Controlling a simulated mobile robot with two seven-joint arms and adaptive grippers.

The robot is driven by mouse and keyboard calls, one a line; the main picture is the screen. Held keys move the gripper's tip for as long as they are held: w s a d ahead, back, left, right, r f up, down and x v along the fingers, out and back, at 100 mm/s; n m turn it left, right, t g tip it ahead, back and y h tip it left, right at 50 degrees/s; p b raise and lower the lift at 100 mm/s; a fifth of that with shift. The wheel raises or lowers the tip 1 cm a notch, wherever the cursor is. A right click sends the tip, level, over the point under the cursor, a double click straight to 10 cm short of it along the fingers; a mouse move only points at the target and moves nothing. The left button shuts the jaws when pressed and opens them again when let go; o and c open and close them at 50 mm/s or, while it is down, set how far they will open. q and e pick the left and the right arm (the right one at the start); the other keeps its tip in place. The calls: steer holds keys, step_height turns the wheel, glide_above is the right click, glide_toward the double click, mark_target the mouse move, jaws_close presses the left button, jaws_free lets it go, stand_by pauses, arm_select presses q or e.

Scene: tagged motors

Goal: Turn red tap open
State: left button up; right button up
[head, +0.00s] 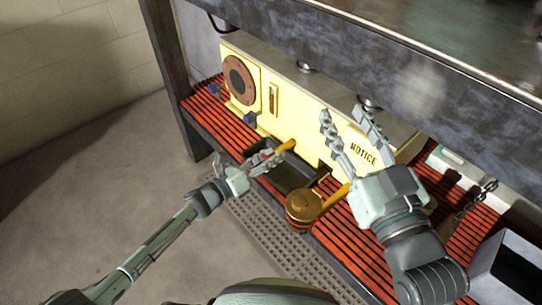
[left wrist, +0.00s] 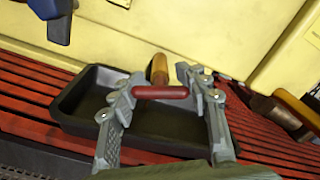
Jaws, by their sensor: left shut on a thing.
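The red tap handle (left wrist: 160,92) lies crosswise between the fingers of my left gripper (left wrist: 157,80) in the left wrist view, with a finger at each end. My left gripper (head: 268,158) is shut on it, in front of the yellow machine (head: 318,130) and above a black tray (head: 290,180). A brass-coloured spout (left wrist: 159,68) shows just behind the handle. In the head view the fingers mostly hide the handle. My right gripper (head: 350,135) is open, its fingers spread and apparently empty, in front of the machine's "NOTICE" lettering.
A round brass pot (head: 303,206) with an orange-brown handle stands right of the tray on red slats (head: 352,240). A metal shelf edge (head: 400,50) overhangs the machine. A chain (head: 478,198) hangs at right. Floor at left is clear.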

arm_select(q)
steer(key=o, duration=1.2)
